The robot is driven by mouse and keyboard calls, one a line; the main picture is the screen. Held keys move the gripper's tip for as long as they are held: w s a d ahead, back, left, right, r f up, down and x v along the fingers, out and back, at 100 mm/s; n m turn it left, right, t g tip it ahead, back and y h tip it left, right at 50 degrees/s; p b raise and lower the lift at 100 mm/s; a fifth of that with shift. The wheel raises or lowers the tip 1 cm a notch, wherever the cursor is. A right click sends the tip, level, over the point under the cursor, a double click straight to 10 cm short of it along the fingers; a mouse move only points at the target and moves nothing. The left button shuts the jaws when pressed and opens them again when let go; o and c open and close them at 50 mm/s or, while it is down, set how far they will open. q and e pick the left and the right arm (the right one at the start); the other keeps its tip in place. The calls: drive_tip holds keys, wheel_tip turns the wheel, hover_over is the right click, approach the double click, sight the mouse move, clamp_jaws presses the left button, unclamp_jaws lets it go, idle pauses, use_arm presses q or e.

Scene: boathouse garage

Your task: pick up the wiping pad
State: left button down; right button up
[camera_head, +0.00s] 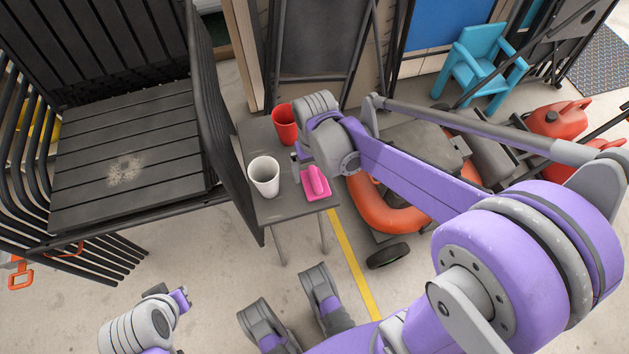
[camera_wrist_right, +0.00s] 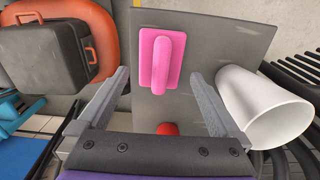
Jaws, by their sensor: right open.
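The wiping pad (camera_head: 315,182) is a flat pink pad with a raised handle, lying near the front right edge of a small grey table (camera_head: 290,207). In the right wrist view the pad (camera_wrist_right: 160,60) lies ahead of the jaws, between their lines and clear of both fingers. My right gripper (camera_head: 299,163) is open and empty above the table, beside the pad in the head view; its two fingers also show in the wrist view (camera_wrist_right: 158,78). My left gripper (camera_head: 180,297) is small at the bottom left, and its jaws cannot be made out.
A white cup (camera_head: 264,178) and a red cup (camera_head: 285,125) stand on the table; the white cup (camera_wrist_right: 262,108) is close to one finger. A dark slatted bench (camera_head: 130,200) with a pale stain is left. An orange-and-black machine (camera_head: 390,215) stands right. Floor in front is open.

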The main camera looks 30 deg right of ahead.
sight(315, 176)
wheel_tip(315, 176, down, 4)
drive_tip(key=shift+s+r+b, duration=0.1)
drive_tip(key=shift+b, duration=0.45)
drive_tip(key=c, duration=1.3)
wheel_tip(315, 176, up, 10)
drive_tip(key=p, duration=0.3)
drive_tip(key=shift+c, duration=0.2)
